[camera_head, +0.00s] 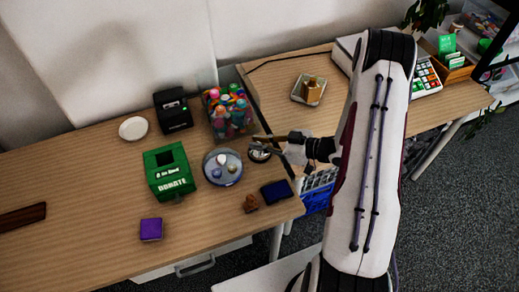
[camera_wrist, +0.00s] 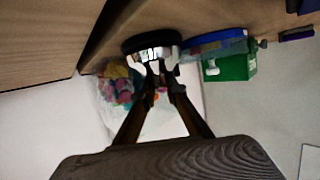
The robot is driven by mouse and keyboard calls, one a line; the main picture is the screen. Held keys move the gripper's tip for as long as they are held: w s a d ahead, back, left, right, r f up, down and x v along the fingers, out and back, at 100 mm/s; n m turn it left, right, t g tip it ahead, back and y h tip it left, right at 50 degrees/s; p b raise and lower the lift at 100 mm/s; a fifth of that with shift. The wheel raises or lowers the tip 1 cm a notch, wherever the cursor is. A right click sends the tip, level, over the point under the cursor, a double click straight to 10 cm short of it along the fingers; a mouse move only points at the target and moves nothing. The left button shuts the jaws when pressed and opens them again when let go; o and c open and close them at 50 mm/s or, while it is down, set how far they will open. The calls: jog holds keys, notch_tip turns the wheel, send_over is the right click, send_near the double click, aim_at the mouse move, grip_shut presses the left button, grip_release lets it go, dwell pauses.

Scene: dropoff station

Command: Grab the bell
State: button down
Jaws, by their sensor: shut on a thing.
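The bell (camera_head: 259,154) is a small silver dome on a dark round base, near the right end of the left wooden table, just right of a round tray. In the wrist view the bell (camera_wrist: 152,42) shows at the fingertips, its silver dome between them and its dark base beyond. My gripper (camera_head: 268,141) reaches in from the right and partly covers the bell. In the wrist view my gripper (camera_wrist: 160,68) has its two fingers closed in on the dome. I cannot tell whether the base touches the table.
Close by are the round tray (camera_head: 211,174) with small items, a clear bin of colourful things (camera_head: 229,115), a brown figurine (camera_head: 251,203) and a dark blue box (camera_head: 277,192). A green donation box (camera_head: 165,185) stands farther left. The table's right edge is close.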

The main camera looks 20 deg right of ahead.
jog(key=shift+r, duration=4.95)
